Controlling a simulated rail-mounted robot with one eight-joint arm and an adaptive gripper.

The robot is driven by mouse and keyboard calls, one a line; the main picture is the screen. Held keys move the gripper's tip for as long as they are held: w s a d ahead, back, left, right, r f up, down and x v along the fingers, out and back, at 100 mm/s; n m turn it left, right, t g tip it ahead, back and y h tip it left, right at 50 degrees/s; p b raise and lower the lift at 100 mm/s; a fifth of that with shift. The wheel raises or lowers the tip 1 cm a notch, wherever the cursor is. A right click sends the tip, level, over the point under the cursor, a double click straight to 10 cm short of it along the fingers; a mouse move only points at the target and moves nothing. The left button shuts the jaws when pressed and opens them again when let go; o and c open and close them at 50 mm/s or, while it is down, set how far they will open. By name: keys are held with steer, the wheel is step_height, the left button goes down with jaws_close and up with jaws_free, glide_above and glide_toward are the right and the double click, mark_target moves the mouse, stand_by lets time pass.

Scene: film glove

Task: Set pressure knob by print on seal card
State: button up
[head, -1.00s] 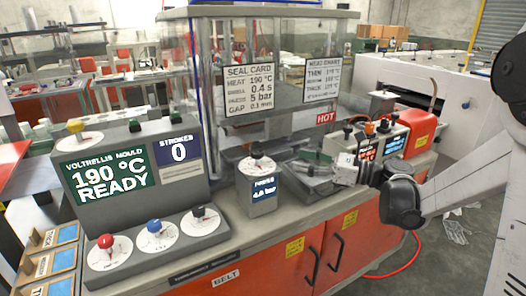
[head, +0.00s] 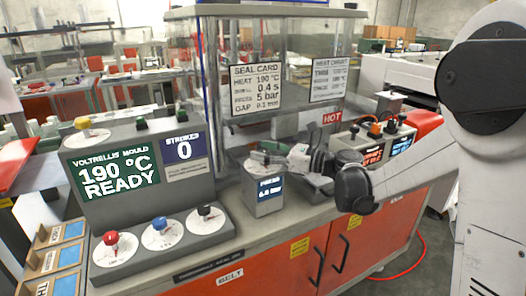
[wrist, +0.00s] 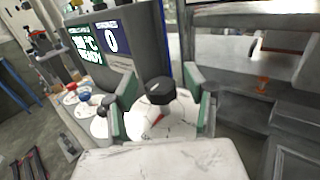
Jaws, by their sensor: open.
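The pressure unit (head: 265,195) is a small grey box with a blue display that reads PRESS over a bar value too small to read surely. On its white dial stands a black pressure knob (wrist: 160,92) with a red pointer mark. My gripper (wrist: 155,103) is open, with one green-padded finger on each side of the knob; I cannot tell whether either touches it. The seal card (head: 257,88) on the clear guard reads 190 °C, 0.4 s, 5 bar and 0.1 mm.
The mould console (head: 135,185) at left reads 190 °C READY and strokes 0, with red, blue and black knobs along its front. A second card (head: 328,85) and a red HOT label (head: 332,117) are behind my gripper. Another knobbed unit (head: 372,143) stands to the right.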

jaws_close()
stand_by(0.4)
steer(key=shift+t, duration=0.3)
steer(key=m+t+h, duration=0.2)
steer(key=t, duration=0.1)
steer(key=m+t+h+b, duration=0.1)
steer(key=m+t+h, duration=0.1)
steer(key=m+t, duration=0.1)
steer(key=shift+s+a+h+b, duration=0.15)
steer(key=shift+h+b, duration=0.15)
steer(key=shift+h, duration=0.1)
steer(key=shift+m+t+h+b, duration=0.3)
steer(key=shift+m+t+h, duration=1.2)
steer(key=shift+m+h, duration=0.65)
steer(key=shift+h, duration=0.35)
jaws_free()
